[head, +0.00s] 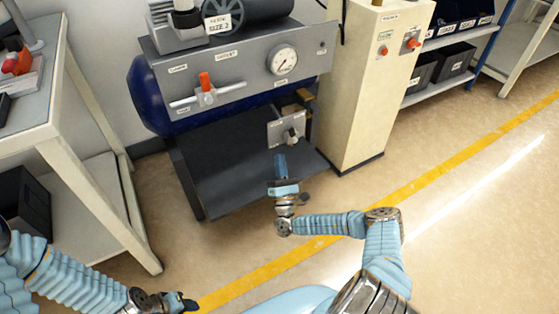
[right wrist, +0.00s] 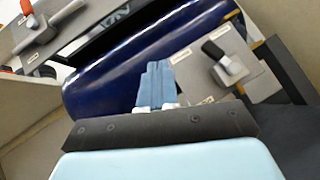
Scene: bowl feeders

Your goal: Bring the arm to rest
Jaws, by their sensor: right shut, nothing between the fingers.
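My right gripper (head: 281,163) is in front of the compressor's lower part in the head view, its blue fingers pointing up toward the tank. In the right wrist view its fingers (right wrist: 157,84) are together with nothing between them. A small grey valve panel (head: 288,130) with a dark-tipped lever is just beyond and to the right of the fingertips. The panel also shows in the right wrist view (right wrist: 232,85), apart from the fingers.
The compressor has a dark blue tank (head: 147,97), a gauge (head: 283,60) and a red-handled valve (head: 206,87). A cream cabinet (head: 360,90) stands at its right. A workbench (head: 95,195) is at left. Open floor with a yellow line (head: 420,179) lies at right.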

